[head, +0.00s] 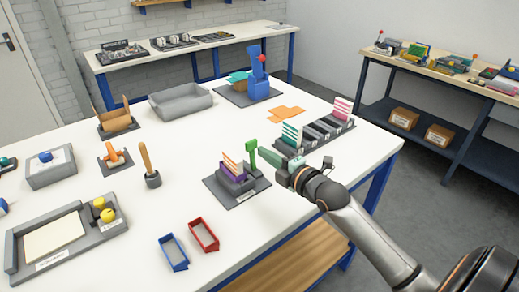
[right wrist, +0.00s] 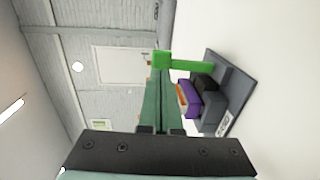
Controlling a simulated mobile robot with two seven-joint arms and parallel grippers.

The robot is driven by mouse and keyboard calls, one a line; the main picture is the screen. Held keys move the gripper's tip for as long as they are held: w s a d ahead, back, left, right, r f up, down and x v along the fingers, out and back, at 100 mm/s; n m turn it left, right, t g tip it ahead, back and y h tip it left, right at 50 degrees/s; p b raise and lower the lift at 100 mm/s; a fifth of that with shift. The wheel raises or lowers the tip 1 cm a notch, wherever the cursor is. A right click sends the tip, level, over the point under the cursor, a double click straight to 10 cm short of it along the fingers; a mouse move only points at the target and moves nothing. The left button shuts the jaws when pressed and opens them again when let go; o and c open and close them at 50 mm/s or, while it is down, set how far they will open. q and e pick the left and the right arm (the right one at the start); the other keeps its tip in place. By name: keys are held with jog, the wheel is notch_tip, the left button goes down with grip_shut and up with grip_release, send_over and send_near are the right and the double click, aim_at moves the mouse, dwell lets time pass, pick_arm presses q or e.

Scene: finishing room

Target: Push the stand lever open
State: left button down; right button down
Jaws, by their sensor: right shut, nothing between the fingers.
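The stand (head: 213,187) is a dark grey plate near the table's middle. It carries a purple block (head: 231,184) with an orange-and-white striped piece (head: 232,163) on it. The green lever (head: 252,150) stands roughly upright at the stand's back right; it also shows in the right wrist view (right wrist: 190,65). My right gripper (head: 264,154) is shut and empty, with its grey-green fingertips close to the lever's right side. In the right wrist view the fingertips overlap the lever's end; I cannot tell whether they touch. My left gripper is not in view.
A dark rack (head: 318,133) with striped cards stands just behind my right gripper. Blue (head: 173,252) and red (head: 204,235) trays lie in front of the stand. A wooden-handled tool (head: 147,160) stands to its left. White tabletop between them is clear.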

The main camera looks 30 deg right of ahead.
aim_at(252, 142)
jog(key=shift+w+a+f, duration=0.15)
jog(key=shift+w, duration=1.2)
jog(key=shift+w+p, duration=0.25)
jog(key=shift+p, duration=0.05)
jog(key=shift+w+r+p, duration=0.35)
jog(key=shift+w+p, duration=0.1)
jog(key=shift+w, duration=0.2)
jog(key=shift+w+a+p, duration=0.1)
jog(key=shift+w+p, duration=0.25)
jog(key=shift+w, duration=0.45)
jog(key=shift+w+f, duration=0.15)
jog(key=shift+w, duration=0.7)
